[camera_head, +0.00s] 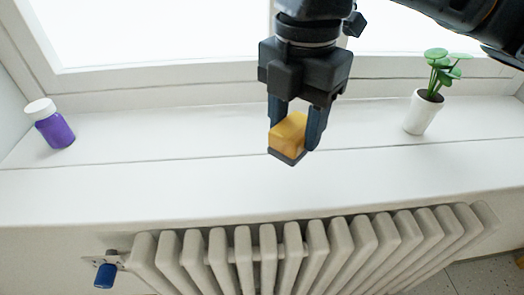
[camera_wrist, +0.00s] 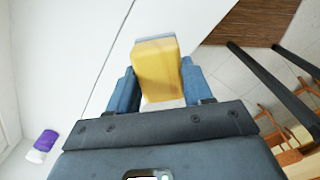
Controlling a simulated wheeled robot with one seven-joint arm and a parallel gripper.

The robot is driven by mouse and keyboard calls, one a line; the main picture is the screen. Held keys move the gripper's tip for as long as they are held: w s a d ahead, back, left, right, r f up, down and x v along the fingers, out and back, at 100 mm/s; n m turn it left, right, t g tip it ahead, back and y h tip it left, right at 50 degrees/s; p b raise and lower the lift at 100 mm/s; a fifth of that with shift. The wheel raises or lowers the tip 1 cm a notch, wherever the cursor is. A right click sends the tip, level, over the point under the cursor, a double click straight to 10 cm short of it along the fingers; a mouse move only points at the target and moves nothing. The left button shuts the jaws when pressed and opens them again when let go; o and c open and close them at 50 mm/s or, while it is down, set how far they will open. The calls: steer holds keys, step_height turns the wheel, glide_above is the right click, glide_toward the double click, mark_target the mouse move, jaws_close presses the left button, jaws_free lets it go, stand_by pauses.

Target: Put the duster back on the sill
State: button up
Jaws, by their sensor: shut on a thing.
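The duster (camera_head: 289,136) is a yellow block with a dark grey layer on its lower face. My gripper (camera_head: 296,132) is shut on it, one finger on each side, in front of the window. The duster also shows between the fingers in the wrist view (camera_wrist: 158,75). The white sill (camera_head: 190,150) runs across the head view below and behind the duster. The duster appears to be held over the sill; I cannot tell how large the gap is or whether it touches.
A purple jar with a white lid (camera_head: 53,127) stands on the sill at the left. A potted plant (camera_head: 424,108) stands at the right. The sill between them is clear. A radiator (camera_head: 290,255) with a blue valve knob (camera_head: 105,275) is below the front edge.

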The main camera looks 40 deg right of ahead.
steer(key=w+a+f, duration=0.1)
steer(key=w, duration=0.1)
steer(key=w+a+f, duration=0.2)
steer(key=shift+w+a+f, duration=0.1)
steer(key=shift+a+f, duration=0.1)
steer(key=shift+f, duration=1.95)
steer(key=shift+f, duration=0.1)
steer(key=o, duration=0.9)
steer(key=shift+o, duration=0.2)
step_height(320, 180, up, 12)
steer(key=shift+p, duration=0.3)
